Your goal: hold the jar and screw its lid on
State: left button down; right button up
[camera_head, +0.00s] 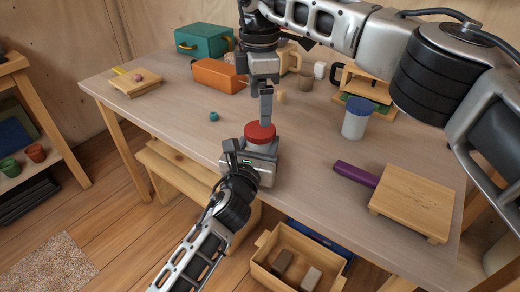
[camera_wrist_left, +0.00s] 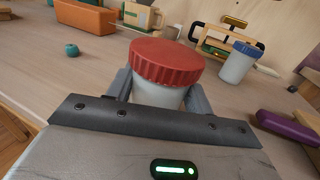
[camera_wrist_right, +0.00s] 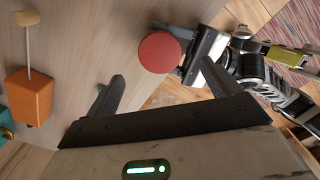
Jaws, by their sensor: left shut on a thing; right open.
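The jar (camera_wrist_left: 157,95) is a pale, whitish cylinder standing near the table's front edge. Its red ridged lid (camera_head: 260,131) sits on top of the jar mouth; how far it is threaded I cannot tell. My left gripper (camera_head: 251,155) is shut around the jar's body from the front, one finger on each side in the left wrist view. My right gripper (camera_head: 266,118) points down from above, just over the lid. In the right wrist view its fingers (camera_wrist_right: 163,88) are apart and empty, and the round lid (camera_wrist_right: 159,52) lies beyond them, not gripped.
A white jar with a blue lid (camera_head: 356,121) stands to the right. A purple-handled item (camera_head: 356,174) and a wooden board (camera_head: 413,202) lie at the front right. An orange box (camera_head: 218,76) and teal case (camera_head: 203,41) stand behind. A small teal piece (camera_head: 213,117) lies left of the jar.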

notch_tip(320, 180, up, 6)
jog(key=shift+f, duration=0.1)
pick_arm(q)
jog(key=c, duration=0.5)
grip_release()
jog(key=v, duration=1.6)
jog(key=shift+p, duration=0.3)
pick_arm(e)
jog(key=shift+r, duration=0.3)
